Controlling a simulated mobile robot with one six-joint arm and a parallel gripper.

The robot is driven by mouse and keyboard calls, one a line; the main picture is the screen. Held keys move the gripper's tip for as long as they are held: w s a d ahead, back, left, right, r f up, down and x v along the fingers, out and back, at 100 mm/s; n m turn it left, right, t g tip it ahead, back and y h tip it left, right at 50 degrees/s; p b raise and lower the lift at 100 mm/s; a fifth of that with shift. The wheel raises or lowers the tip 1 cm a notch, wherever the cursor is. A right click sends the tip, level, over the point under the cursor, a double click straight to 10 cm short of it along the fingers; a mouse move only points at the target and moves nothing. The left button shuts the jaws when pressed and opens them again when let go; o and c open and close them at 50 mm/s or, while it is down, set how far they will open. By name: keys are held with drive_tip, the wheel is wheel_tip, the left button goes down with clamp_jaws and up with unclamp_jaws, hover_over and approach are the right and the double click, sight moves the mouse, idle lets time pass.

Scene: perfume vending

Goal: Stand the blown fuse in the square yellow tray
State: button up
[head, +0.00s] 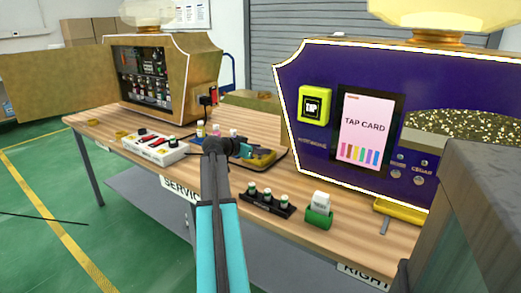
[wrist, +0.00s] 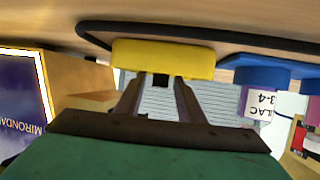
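In the wrist view, a yellow block-like side (wrist: 190,60), apparently of this tray, lies straight ahead of my fingertips. My gripper (head: 240,149) is at the tray's left side in the head view. In the wrist view its two fingers (wrist: 158,88) stand apart. A small dark piece (wrist: 160,80) shows between them against the yellow. I cannot tell whether it is the blown fuse, or whether the fingers touch it.
A blue holder (wrist: 262,76) with a labelled bottle stands beside the yellow one. A white tray (head: 152,150) of small parts lies to the left. A black rack (head: 266,201) with bottles and a green holder (head: 318,217) stand in front. The purple machine (head: 300,140) rises at right.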

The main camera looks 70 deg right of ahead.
drive_tip(key=shift+r, duration=0.2)
drive_tip(key=p+v, duration=0.2)
drive_tip(key=v, duration=1)
drive_tip(key=shift+s, duration=0.1)
idle(0.7)
